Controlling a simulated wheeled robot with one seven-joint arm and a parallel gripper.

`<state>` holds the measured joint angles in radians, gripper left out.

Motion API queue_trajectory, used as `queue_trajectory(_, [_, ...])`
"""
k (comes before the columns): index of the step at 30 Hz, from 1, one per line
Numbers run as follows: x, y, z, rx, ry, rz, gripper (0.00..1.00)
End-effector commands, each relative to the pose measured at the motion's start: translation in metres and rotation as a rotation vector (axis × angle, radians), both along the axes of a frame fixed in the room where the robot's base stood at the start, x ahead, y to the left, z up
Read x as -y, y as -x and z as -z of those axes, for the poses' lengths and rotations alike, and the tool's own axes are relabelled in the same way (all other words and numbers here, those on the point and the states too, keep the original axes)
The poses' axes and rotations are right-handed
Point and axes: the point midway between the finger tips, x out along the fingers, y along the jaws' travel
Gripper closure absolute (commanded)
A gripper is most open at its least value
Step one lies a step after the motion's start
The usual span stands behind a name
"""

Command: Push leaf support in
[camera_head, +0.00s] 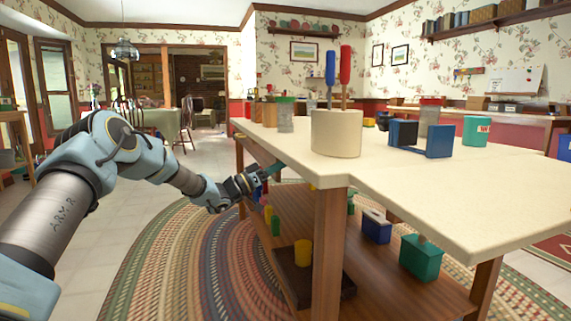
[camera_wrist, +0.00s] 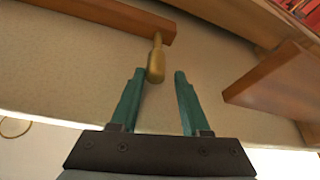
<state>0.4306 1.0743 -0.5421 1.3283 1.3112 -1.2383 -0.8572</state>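In the wrist view a brass-coloured knob (camera_wrist: 156,64) sticks out from the end of a wooden bar (camera_wrist: 105,14) under the pale table top (camera_wrist: 60,75); I take this bar to be the leaf support. My gripper (camera_wrist: 159,74) is open, its two teal fingers apart. The knob's near end appears between the fingertips, closer to the left one. I cannot tell whether they touch. In the head view my gripper (camera_head: 273,170) is at the left side of the table (camera_head: 440,190), just below the top. The knob and bar cannot be made out there.
Another wooden piece (camera_wrist: 275,75) lies right of my gripper in the wrist view. A table leg (camera_head: 328,250) and a lower shelf (camera_head: 390,275) with colourful containers are near my arm. A white holder (camera_head: 337,133) with tools stands on top. The floor to the left is open.

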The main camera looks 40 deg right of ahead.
Motion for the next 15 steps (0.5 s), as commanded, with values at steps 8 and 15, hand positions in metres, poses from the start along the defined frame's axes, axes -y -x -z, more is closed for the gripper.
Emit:
queue_trajectory(8, [-0.020,-0.006,0.007,-0.001,-0.002,0.000,0.56])
queue_trajectory(15, [-0.063,-0.017,0.024,-0.001,-0.002,-0.001,0.56])
